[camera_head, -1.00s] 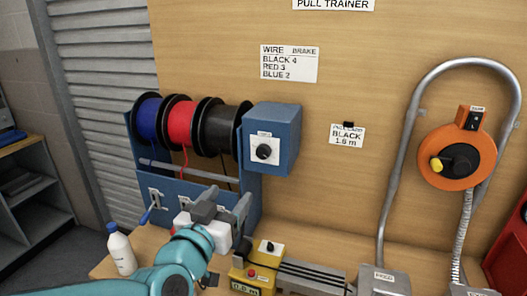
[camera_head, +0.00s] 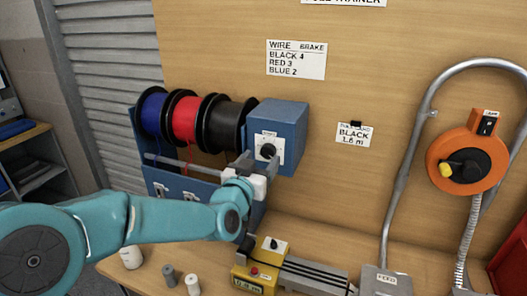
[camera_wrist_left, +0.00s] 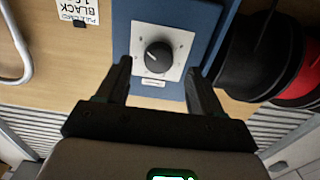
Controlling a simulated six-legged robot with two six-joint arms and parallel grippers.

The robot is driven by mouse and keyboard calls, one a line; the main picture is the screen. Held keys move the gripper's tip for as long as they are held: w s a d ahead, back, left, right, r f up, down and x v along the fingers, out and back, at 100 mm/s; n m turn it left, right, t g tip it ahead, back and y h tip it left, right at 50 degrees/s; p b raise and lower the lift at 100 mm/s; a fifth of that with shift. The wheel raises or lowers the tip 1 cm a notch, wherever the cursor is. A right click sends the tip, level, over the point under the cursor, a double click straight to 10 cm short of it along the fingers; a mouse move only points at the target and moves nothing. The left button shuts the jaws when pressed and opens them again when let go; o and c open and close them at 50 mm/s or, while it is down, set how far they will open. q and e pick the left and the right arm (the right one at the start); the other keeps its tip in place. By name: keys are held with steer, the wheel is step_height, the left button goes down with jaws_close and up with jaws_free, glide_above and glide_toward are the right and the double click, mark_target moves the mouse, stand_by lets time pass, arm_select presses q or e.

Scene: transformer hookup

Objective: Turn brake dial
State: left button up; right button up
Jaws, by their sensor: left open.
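The brake dial (camera_head: 268,151) is a black knob on a white square plate, on the front of a blue box (camera_head: 284,118). In the left wrist view the dial (camera_wrist_left: 158,57) lies between and beyond the two fingertips, with its white pointer line visible. My left gripper (camera_wrist_left: 158,75) is open, one finger on each side of the dial, and holds nothing. In the head view my left gripper (camera_head: 257,165) is just below and in front of the dial. I cannot tell whether a finger touches the plate. My right gripper is not in view.
Blue, red and black wire spools (camera_head: 186,118) stand left of the box. A card (camera_head: 296,60) reads brake: black 4, red 3, blue 2; another (camera_head: 353,134) reads black 1.6 m. A yellow device (camera_head: 256,275) is on the bench below. An orange reel (camera_head: 467,162) hangs at right.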

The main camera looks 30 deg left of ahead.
mark_target(267, 156)
arm_select(q)
steer(key=x, duration=0.3)
steer(key=shift+d+f, duration=0.15)
steer(key=shift+s, duration=0.15)
steer(key=c, duration=1)
steer(key=shift+f+n+b, duration=0.1)
steer(key=shift+n+b, duration=0.2)
steer(key=shift+b, duration=0.3)
steer(key=shift+c, duration=0.2)
steer(key=n+b, duration=0.4)
steer(key=b, duration=0.2)
steer(key=shift+f+n+b, duration=0.1)
steer(key=shift+n+b, duration=1.2)
steer(key=shift+n, duration=0.1)
steer(key=shift+r+n+b, duration=0.3)
steer(key=shift+n+b, duration=0.4)
steer(key=shift+n, duration=0.4)
